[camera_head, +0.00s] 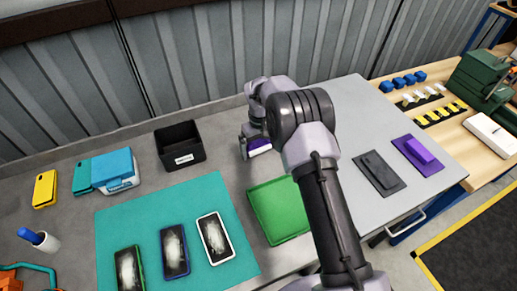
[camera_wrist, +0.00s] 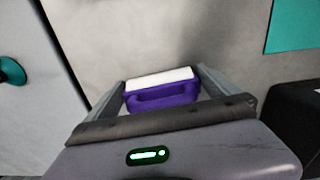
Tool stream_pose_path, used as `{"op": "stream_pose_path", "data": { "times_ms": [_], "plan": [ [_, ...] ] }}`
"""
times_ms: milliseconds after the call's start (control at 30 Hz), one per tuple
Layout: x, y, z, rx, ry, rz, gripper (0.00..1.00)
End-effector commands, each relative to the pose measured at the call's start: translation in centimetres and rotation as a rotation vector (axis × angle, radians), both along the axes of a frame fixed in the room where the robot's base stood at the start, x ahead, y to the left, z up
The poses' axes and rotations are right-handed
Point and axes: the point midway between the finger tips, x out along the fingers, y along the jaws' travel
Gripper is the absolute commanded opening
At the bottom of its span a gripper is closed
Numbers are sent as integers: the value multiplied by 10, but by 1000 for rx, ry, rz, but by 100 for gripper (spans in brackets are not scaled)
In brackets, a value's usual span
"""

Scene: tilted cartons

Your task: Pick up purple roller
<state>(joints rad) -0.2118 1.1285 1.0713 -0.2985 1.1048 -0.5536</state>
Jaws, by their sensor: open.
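The purple roller (camera_wrist: 162,96) has a white strip along its far side and a purple handle frame. It lies on the grey tabletop in the wrist view. My gripper (camera_wrist: 159,80) is open, with one finger to the left of the roller and one to its right. I cannot tell whether either finger touches it. In the head view, my gripper (camera_head: 247,147) is low over the table. A purple part of the roller (camera_head: 260,146) shows beside it; the rest is hidden by my arm.
A black bin (camera_head: 180,146) stands left of my gripper. A teal mat (camera_head: 150,215) with phones and a green tray (camera_head: 277,211) lie nearer. A grey block (camera_head: 378,170) and a purple block (camera_head: 418,152) sit on pads to the right. A corrugated wall (camera_head: 220,50) stands behind.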

Motion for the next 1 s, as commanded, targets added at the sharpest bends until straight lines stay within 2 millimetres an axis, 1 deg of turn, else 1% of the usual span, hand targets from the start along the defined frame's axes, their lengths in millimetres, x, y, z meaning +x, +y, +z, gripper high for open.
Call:
{"op": "stream_pose_path", "data": {
  "times_ms": [33, 167, 267, 300, 367, 400, 467, 667, 767, 867, 1000],
  "plan": [
    [0, 0, -2, 0, -1, 0, 100],
    [1, 0, -1, 0, -2, 0, 100],
    [0, 0, 0, 0, -2, 0, 82],
    [0, 0, 0, 0, -2, 0, 74],
    [0, 0, 0, 0, -2, 0, 63],
    [0, 0, 0, 0, -1, 0, 55],
    [0, 0, 0, 0, -1, 0, 44],
    [0, 0, 0, 0, -2, 0, 44],
    [1, 0, 4, 0, -2, 0, 44],
    [1, 0, 14, 0, -3, 0, 44],
    [1, 0, 34, 0, -4, 0, 44]
  ]
}}
